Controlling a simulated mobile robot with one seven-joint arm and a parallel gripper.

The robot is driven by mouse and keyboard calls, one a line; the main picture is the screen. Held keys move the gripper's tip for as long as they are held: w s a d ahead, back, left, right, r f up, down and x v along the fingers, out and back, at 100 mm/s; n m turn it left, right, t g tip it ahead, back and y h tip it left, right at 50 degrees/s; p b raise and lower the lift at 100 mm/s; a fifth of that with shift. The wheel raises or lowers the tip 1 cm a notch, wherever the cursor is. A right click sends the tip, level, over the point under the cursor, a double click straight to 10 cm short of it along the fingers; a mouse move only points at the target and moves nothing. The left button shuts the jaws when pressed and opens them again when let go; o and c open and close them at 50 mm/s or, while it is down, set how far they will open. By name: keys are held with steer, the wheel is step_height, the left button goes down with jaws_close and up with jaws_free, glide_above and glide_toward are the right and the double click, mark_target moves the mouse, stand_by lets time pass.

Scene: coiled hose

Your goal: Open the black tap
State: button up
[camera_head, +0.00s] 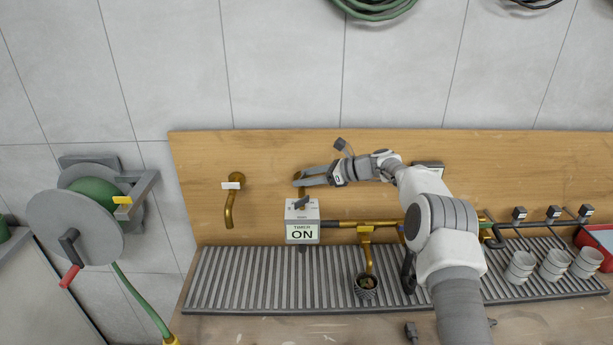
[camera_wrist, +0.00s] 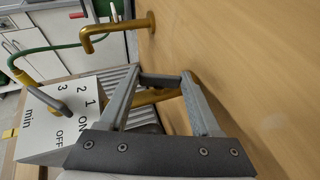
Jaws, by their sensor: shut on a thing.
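A brass tap (camera_head: 297,176) comes out of the wooden board behind the timer box. My gripper (camera_head: 303,180) reaches it from the right, with its fingertips at the tap's top. In the wrist view my gripper (camera_wrist: 165,80) is shut on a narrow grey-black piece across its fingertips, which looks like the tap's handle. The tap's brass body (camera_wrist: 155,97) shows just below the fingertips. The handle is mostly hidden by the fingers, so its exact angle cannot be told.
A timer box (camera_head: 302,222) reading ON stands close below my gripper. A brass tap with a white handle (camera_head: 232,185) is to the left. A hose reel (camera_head: 80,225) stands far left; several cups (camera_head: 553,264) are at the right.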

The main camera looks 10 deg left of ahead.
steer(key=shift+r, duration=0.1)
steer(key=o, duration=1.4)
steer(key=b+v, duration=0.2)
steer(key=v, duration=1.5)
steer(key=shift+s+d, duration=0.1)
steer(key=shift+d, duration=0.1)
